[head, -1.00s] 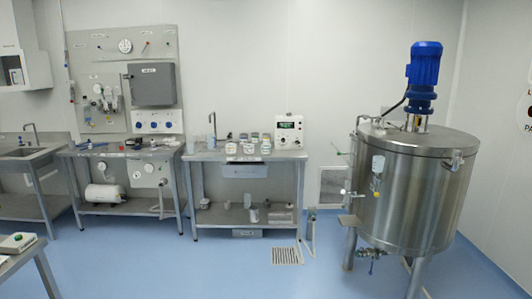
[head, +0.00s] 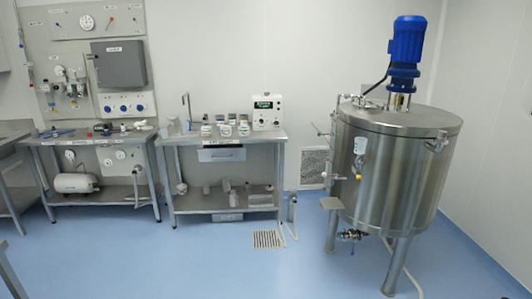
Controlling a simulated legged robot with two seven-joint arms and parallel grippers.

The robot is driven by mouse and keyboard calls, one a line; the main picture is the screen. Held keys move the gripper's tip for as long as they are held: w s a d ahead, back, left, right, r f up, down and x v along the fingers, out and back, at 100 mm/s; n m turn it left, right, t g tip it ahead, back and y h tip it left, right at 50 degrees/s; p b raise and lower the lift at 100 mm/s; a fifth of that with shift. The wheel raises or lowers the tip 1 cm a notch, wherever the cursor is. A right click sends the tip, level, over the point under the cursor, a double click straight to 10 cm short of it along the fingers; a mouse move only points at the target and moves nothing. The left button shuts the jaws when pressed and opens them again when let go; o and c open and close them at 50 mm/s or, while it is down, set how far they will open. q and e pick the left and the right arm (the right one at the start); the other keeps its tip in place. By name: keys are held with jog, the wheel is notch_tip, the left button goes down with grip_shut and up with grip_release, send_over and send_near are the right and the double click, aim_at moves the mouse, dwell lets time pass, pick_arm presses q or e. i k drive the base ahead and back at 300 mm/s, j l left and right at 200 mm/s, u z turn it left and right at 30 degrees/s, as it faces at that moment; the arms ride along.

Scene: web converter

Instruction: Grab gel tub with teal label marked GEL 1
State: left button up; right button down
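Several small tubs (head: 224,130) stand in a cluster on top of the middle steel bench (head: 181,140), left of a white instrument box. Some have pale lids, and some at the back look coloured. Their labels are too small to read, so I cannot tell which one is GEL 1 or has a teal label. The bench stands against the far wall, across open floor. Neither of my grippers shows in the head view.
A large steel tank (head: 395,180) with a blue motor (head: 405,42) stands on the right. A second bench (head: 95,137) with a gauge panel above is on the left. A floor drain (head: 268,239) lies before the middle bench. The blue floor in front is clear.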

aim_at(244, 131)
jog(key=i, duration=3.45)
jog(key=i+j+z, duration=0.15)
jog(key=i, duration=0.7)
jog(key=i+j, duration=0.1)
jog(key=i, duration=0.8)
jog(key=l+z, duration=0.05)
